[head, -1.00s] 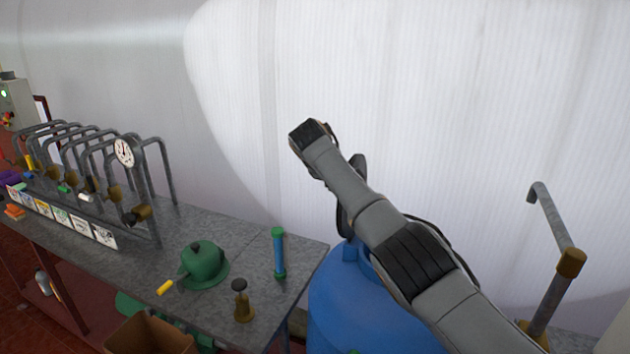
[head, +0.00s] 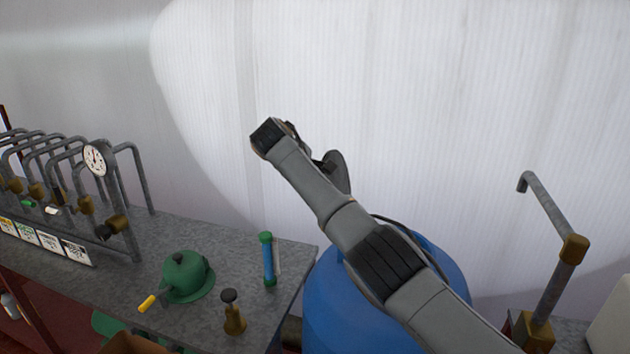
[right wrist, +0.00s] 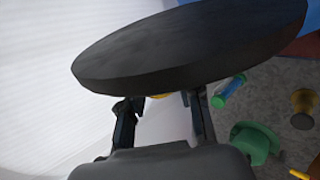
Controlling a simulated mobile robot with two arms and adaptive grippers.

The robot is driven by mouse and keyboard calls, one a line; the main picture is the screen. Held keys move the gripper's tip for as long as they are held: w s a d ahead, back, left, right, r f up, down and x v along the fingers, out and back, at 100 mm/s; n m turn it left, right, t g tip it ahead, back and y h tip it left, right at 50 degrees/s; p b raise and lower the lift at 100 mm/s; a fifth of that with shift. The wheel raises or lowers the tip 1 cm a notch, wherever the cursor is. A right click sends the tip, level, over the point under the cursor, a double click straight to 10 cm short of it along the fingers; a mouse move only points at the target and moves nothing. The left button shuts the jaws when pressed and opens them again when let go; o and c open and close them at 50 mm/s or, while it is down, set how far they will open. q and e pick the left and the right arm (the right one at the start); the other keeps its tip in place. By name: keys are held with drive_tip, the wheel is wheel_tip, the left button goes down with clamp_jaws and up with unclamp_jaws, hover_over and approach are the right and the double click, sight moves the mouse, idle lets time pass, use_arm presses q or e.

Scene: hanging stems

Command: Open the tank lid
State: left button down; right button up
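The blue tank (head: 335,310) stands right of the bench, partly hidden by my right arm. A dark round lid (head: 338,172) shows steeply tilted above the tank, partly behind my right arm. In the right wrist view the lid (right wrist: 190,45) is a big black disc across the top, just beyond the fingers. My right gripper (right wrist: 163,108) has its two fingers apart with a visible gap; whether they touch the lid is unclear. In the head view the hand is mostly hidden by my wrist. My left gripper is out of view.
The bench (head: 215,235) at left carries a green domed piece with a yellow handle (head: 187,275), a brass-and-black valve (head: 233,312), a blue-green cylinder (head: 268,260) and pipes with a gauge (head: 96,159). A bent pipe (head: 550,215) rises at right. A white wall stands behind.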

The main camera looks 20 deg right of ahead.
drive_tip(key=o, duration=0.3)
drive_tip(key=shift+a+r, duration=0.1)
drive_tip(key=shift+r, duration=0.25)
drive_tip(key=shift+o, duration=0.2)
drive_tip(key=shift+s+a, duration=0.15)
drive_tip(key=shift+s, duration=0.05)
drive_tip(key=shift+f, duration=0.1)
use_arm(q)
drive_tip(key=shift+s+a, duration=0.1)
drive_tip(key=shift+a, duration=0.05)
use_arm(e)
drive_tip(key=v, duration=1.2)
drive_tip(key=shift+a, duration=0.1)
